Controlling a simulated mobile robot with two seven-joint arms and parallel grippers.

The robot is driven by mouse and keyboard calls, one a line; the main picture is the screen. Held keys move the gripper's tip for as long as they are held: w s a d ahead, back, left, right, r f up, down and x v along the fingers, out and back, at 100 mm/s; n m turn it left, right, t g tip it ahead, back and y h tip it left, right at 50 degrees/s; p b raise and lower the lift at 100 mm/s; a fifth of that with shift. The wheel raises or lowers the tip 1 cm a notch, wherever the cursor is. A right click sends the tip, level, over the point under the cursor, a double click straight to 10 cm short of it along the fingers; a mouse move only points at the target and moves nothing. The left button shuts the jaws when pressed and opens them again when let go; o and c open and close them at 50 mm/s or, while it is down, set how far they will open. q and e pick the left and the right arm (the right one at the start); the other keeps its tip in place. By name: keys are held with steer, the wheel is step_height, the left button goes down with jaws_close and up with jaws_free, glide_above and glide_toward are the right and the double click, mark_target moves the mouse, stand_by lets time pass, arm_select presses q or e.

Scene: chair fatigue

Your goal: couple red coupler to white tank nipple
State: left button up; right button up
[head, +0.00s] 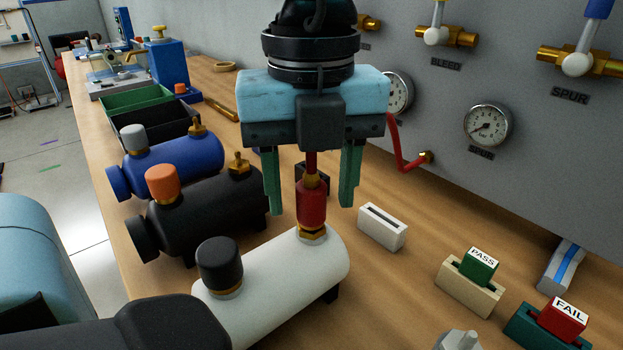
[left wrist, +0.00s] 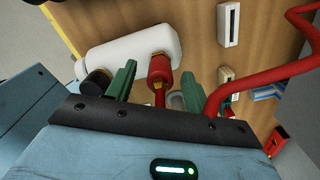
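The white tank (head: 285,280) lies on the bench with a dark cap at its near end. The red coupler (head: 311,205) stands upright on the white tank's brass nipple (head: 312,234), touching it; whether it is locked cannot be told. A red hose runs up from the coupler behind my gripper. My left gripper (head: 311,209) is open above the tank, with one finger on each side of the coupler and clear gaps. The left wrist view also shows the red coupler (left wrist: 161,70) between the spread fingers and the white tank (left wrist: 130,58) beyond. My right gripper is not in view.
A black tank (head: 205,215) and a blue tank (head: 180,160) lie to the left. A white slotted block (head: 382,228), the PASS block (head: 470,285) and the FAIL block (head: 550,325) stand to the right. The wall panel has gauges (head: 487,125) and valves; a red hose joins it.

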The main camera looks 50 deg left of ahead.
mark_target(311, 172)
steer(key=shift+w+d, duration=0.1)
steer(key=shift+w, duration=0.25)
arm_select(q)
step_height(311, 172, up, 3)
steer(key=shift+w+f, duration=0.1)
steer(key=shift+f, duration=0.05)
step_height(311, 172, up, 4)
steer(key=shift+f+p, duration=0.1)
steer(key=shift+p, duration=0.35)
steer(key=shift+r, duration=0.7)
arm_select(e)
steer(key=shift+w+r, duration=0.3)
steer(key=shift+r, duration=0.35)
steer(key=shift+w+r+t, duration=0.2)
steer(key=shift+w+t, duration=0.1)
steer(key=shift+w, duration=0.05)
